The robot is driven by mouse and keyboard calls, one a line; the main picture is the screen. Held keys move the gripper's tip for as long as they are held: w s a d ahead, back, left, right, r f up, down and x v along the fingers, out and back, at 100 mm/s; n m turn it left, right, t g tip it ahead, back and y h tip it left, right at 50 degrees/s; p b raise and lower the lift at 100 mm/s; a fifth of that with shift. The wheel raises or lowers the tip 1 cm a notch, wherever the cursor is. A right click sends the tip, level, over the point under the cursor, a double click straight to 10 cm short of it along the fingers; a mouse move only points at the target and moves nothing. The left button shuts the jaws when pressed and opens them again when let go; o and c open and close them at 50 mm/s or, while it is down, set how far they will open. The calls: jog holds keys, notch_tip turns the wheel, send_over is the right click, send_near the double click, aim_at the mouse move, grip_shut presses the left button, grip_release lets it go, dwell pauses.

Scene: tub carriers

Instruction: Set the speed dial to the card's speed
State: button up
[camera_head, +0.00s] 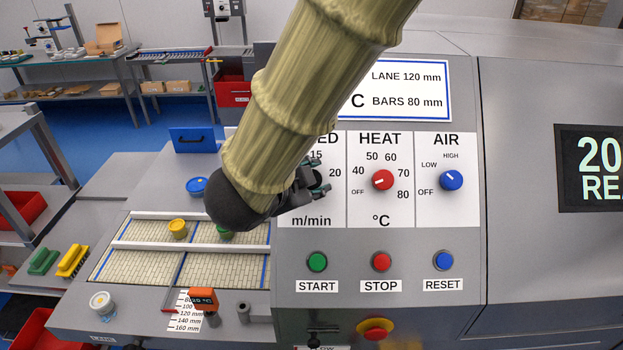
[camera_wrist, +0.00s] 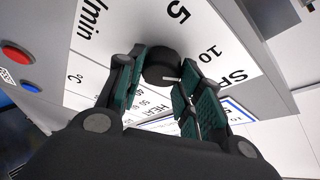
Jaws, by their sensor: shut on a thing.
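The speed dial (camera_wrist: 160,66) is a dark round knob in the wrist view, with a small white mark on its lower right side. My gripper (camera_wrist: 158,85) has its green-padded fingers closed around it, one on each side. In the head view my gripper (camera_head: 310,182) is at the speed panel, and my arm hides the dial and most of its scale. Only 15 and 20 show there; 5 and 10 show in the wrist view. The exact setting cannot be told. The card (camera_head: 410,90) shows "LANE 120 mm" and "BARS 80 mm"; my arm covers its left part, including any speed.
Right of the speed panel are the red heat knob (camera_head: 382,180) and blue air knob (camera_head: 451,180). Below are the green start (camera_head: 317,261), red stop (camera_head: 381,261) and blue reset (camera_head: 444,261) buttons. A dark display (camera_head: 592,168) is cut off at right.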

jog(key=shift+n+t+y, duration=0.3)
jog(key=shift+n+t, duration=0.3)
jog(key=shift+n, duration=0.6)
jog(key=o, duration=1)
jog(key=shift+f, duration=0.1)
jog(key=shift+o, duration=0.2)
jog(key=v, duration=1.2)
jog(key=shift+d, duration=0.1)
